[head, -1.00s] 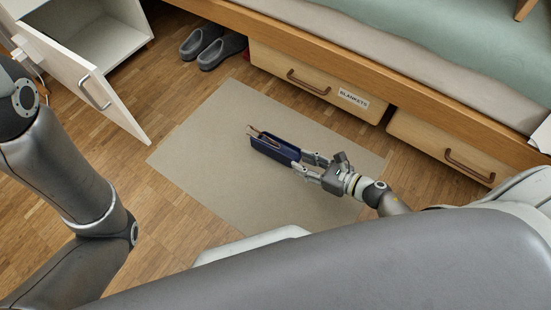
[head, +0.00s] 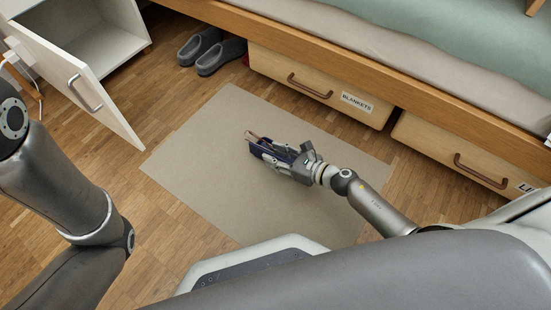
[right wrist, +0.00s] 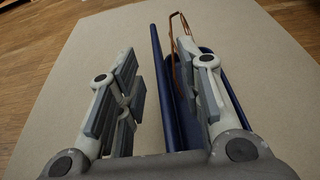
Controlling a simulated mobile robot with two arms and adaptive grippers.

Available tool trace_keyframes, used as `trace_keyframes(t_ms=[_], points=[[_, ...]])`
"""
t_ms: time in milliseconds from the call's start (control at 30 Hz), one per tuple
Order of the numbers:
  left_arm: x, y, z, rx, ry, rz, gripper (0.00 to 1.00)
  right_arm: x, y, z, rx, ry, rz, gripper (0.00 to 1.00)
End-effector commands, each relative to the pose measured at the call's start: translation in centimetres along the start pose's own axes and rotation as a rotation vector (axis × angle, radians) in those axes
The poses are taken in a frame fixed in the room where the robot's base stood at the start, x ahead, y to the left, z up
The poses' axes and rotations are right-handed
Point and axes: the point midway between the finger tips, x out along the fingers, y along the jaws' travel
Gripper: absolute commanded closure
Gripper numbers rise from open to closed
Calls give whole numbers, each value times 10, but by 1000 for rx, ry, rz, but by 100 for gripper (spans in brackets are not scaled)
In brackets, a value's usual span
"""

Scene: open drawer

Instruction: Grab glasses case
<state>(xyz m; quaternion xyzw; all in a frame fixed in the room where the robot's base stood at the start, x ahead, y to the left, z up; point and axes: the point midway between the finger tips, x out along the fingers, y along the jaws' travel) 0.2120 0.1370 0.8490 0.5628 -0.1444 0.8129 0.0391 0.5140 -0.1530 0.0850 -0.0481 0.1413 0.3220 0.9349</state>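A dark blue glasses case (head: 284,148) lies on the beige mat, with brown-framed glasses (head: 258,137) showing at its far end. My right gripper (head: 270,151) reaches over it, hiding much of the case in the head view. In the right wrist view its fingers are spread (right wrist: 160,92). One narrow blue wall of the case (right wrist: 170,90) stands between them, with floor visible between it and the left finger. The right finger overlaps the case's wider part and the glasses (right wrist: 176,40). I cannot tell whether it touches. My left gripper is out of view.
The beige mat (head: 215,185) is clear around the case. Behind are grey slippers (head: 212,52) and a bed with a drawer labelled BLANKETS (head: 315,82) and a second drawer (head: 460,150). A white cabinet's open door (head: 85,85) stands at left.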

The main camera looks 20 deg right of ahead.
Motion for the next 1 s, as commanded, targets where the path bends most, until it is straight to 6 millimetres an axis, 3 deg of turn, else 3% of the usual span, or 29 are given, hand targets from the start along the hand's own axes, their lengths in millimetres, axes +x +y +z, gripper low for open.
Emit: trace_keyframes(t_ms=[200, 467, 1000], points=[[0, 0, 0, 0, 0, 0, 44, 1, 0, 0, 1, 0, 0, 66], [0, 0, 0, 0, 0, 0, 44, 0, 0, 0, 1, 0, 0, 99], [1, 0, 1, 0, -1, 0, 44, 0, 0, 2, 0, 0, 0, 100]])
